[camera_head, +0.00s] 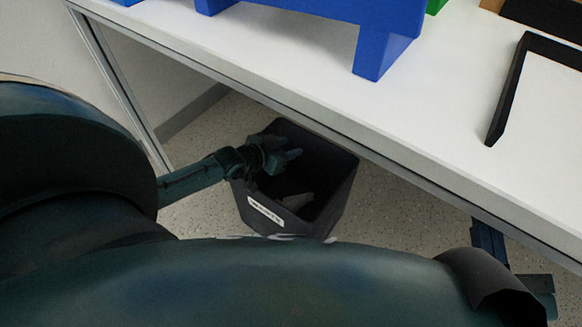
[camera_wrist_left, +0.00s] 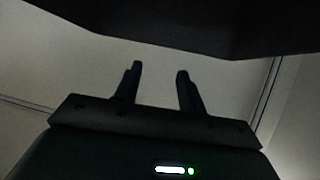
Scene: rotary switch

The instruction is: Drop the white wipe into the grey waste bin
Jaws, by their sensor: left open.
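The grey waste bin (camera_head: 343,192) stands on the floor beside the table's front edge, with a white label on its near side. My right gripper is not clearly visible; only parts of my right arm show at the lower right.
The white table (camera_head: 440,110) runs diagonally above and behind the bin, its edge close to the bin's rim. A blue stand (camera_head: 385,45) and a black-rimmed tray (camera_head: 508,90) are on it. A table leg (camera_head: 122,90) stands left of the bin. Speckled floor is open around the bin.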

